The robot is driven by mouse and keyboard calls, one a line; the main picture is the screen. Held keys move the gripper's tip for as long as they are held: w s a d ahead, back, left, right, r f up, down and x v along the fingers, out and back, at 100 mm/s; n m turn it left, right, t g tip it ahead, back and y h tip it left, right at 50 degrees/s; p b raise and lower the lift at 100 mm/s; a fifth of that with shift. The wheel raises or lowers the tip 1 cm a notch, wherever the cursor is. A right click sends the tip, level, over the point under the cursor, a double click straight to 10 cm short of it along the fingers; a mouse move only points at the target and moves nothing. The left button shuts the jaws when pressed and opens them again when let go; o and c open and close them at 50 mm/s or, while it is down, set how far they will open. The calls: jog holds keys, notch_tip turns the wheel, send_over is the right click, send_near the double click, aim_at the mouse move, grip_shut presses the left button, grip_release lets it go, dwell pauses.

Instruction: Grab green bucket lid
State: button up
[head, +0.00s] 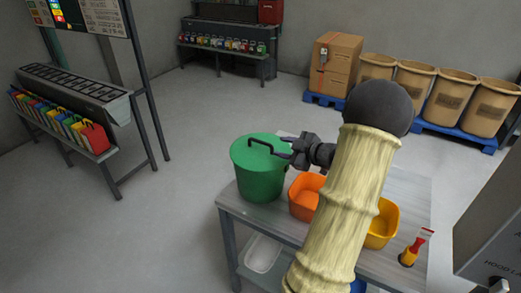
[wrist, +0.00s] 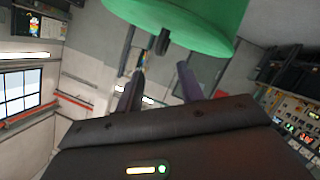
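The green bucket (head: 259,180) stands upright at the left end of the metal table, with its green lid (head: 240,147) on top. A black bar handle (head: 262,145) rises from the lid. My gripper (head: 289,154) is at the right end of the handle, just above the lid's right side. In the wrist view, the lid (wrist: 180,22) fills the top edge, and my gripper's two fingers (wrist: 162,80) stand apart below it. I cannot tell whether the handle lies between the fingers or whether they touch it.
The metal table (head: 236,207) also holds an orange tub (head: 304,197), a yellow tub (head: 383,226) and a brush (head: 412,250). My arm covers part of the tubs. A grey machine (head: 495,225) stands at the right.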

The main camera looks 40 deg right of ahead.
aim_at(264, 143)
jog(key=x, duration=0.3)
jog(key=shift+w+f, duration=0.1)
jog(key=shift+w, duration=0.2)
jog(key=shift+w+a+p, duration=0.15)
jog(key=shift+w+p, duration=0.05)
jog(key=shift+p, duration=0.15)
jog(key=p+x, duration=0.1)
jog(key=x, duration=0.4)
jog(key=shift+a, duration=0.1)
jog(key=shift+s+r, duration=0.2)
jog(key=shift+s, duration=0.05)
jog(key=shift+w, duration=0.1)
grip_shut()
